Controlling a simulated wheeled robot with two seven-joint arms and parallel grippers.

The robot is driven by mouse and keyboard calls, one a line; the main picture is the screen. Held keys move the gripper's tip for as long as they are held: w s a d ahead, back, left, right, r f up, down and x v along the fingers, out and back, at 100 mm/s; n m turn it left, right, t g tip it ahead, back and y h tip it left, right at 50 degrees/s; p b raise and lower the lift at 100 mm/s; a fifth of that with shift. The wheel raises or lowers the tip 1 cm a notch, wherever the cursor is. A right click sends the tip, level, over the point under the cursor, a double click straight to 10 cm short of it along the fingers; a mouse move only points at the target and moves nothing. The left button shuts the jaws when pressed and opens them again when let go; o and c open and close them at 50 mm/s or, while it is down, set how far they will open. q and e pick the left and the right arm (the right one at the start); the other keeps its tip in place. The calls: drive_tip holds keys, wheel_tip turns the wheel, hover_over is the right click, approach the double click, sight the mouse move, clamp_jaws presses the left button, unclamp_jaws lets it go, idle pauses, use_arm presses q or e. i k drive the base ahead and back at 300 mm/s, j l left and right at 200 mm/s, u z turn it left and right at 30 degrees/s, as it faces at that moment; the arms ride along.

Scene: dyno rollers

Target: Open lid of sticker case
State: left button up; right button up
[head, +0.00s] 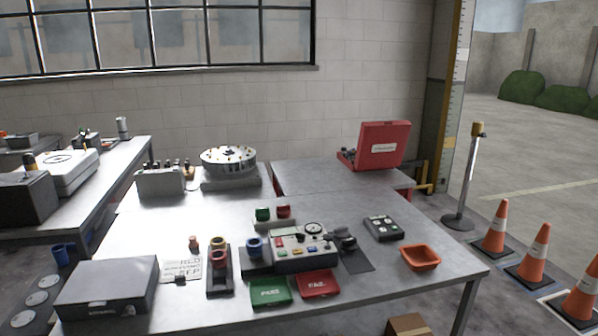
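A flat grey case (107,285) with a closed lid sits at the front left corner of the main metal table. Small dark lettering on its front is too small to read surely; it looks like the sticker case. A red case (384,147) with its lid standing open is on the back right table; its label is unreadable. Neither of my grippers shows in the head view.
The main table (340,284) holds a control box (300,248), green (270,291) and red (318,284) pads, an orange tray (420,257) and a black button box (383,228).

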sight(95, 283)
drive_tip(key=u, duration=1.25)
